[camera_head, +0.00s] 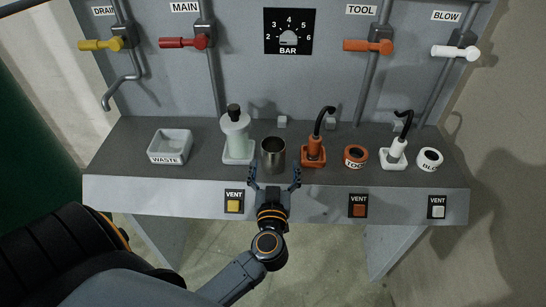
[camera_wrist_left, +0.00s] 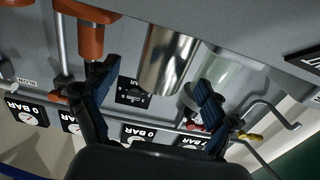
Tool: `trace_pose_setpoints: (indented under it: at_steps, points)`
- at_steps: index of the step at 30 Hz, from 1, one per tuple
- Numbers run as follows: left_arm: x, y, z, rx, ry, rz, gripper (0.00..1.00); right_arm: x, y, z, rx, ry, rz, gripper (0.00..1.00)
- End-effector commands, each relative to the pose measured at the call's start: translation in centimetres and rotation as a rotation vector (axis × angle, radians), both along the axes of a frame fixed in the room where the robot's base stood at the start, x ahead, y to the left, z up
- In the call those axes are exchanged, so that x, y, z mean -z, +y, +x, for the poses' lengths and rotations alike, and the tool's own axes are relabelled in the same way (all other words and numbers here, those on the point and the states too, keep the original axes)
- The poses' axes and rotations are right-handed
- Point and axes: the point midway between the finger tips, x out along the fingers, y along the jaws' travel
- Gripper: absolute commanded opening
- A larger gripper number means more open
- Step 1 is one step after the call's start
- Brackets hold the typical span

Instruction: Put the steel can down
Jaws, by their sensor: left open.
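The steel can (camera_head: 273,153) stands upright on the grey shelf (camera_head: 130,150), between a white bottle and an orange tool holder. It also shows in the left wrist view (camera_wrist_left: 169,52), upside down, with a shiny wall. My left gripper (camera_head: 274,175) is open in front of the can at the shelf's front edge. Its fingertips spread wider than the can, one on each side of its lower part in the head view. In the left wrist view the open fingers (camera_wrist_left: 155,85) show a gap around the can's line. I cannot tell how deep the can sits between them. My right gripper is not in view.
The white bottle (camera_head: 238,146) stands close left of the can, and the orange holder (camera_head: 313,154) close right. A white waste tray (camera_head: 170,158) is farther left. An orange ring (camera_head: 355,159), white holder (camera_head: 393,158) and white ring (camera_head: 429,160) are at right. Valves line the panel behind.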

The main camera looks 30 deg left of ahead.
Motion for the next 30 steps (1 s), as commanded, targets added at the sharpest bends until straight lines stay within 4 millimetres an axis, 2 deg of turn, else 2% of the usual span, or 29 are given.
trace_pose_setpoints:
  at_steps: [12, 21, 30]
  points:
    - [-0.4, 3.1, 3.9, 0.000, 0.000, 0.001, 0.85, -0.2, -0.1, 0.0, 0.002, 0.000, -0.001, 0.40]
    - [-0.3, 3.4, 4.2, 0.001, 0.001, 0.000, 0.85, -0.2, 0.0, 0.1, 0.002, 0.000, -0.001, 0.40]
    - [-0.3, 3.3, 4.2, 0.001, 0.001, -0.001, 0.24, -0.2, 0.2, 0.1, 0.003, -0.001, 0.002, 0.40]
